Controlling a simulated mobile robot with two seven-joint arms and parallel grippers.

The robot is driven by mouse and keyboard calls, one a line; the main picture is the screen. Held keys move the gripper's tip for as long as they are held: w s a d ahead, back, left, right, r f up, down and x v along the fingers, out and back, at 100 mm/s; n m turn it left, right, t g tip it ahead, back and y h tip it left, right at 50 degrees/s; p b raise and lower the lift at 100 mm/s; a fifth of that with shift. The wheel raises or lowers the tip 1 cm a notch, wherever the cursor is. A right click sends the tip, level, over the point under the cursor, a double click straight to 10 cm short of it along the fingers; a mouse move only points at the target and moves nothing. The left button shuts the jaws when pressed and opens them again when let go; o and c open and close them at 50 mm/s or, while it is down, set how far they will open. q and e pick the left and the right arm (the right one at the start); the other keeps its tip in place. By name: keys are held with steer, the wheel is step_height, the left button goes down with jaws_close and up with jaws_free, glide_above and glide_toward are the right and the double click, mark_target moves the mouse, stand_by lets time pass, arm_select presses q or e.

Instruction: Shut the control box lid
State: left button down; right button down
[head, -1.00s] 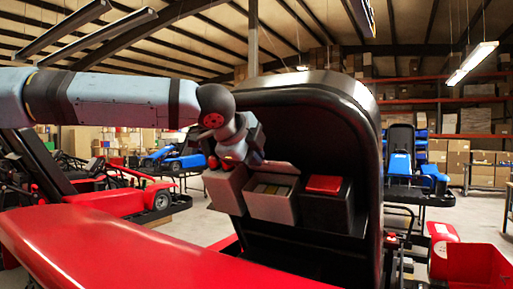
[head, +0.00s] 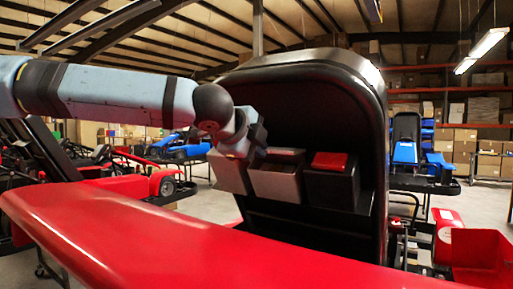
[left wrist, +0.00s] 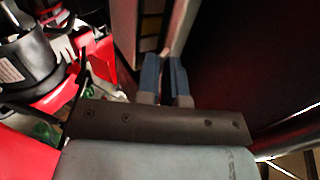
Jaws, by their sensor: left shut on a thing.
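Boxes are fixed low on the back of the black seat (head: 315,95) in the head view. The left box (head: 232,175) and middle box (head: 273,186) have pale grey fronts; the right box (head: 327,187) is black with a red top (head: 329,161). I cannot tell for sure which is the control box. My left gripper (head: 258,145) is at the tops of the left and middle boxes. In the left wrist view its blue fingers (left wrist: 165,75) are close together on a thin edge, which seems to be the lid; its outline is mostly hidden. My right gripper is out of view.
A long red body panel (head: 180,235) crosses the foreground below the seat. A red bin (head: 480,255) is at the lower right. Other karts (head: 185,148), a blue kart stand (head: 410,150) and shelves of cartons (head: 480,110) stand behind.

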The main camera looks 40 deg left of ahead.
arm_select(q)
steer(key=c, duration=1.3)
jaws_free()
steer(key=b+v, duration=0.1)
steer(key=v, duration=1.2)
steer(key=shift+s+r, duration=0.2)
steer(key=shift+s, duration=0.1)
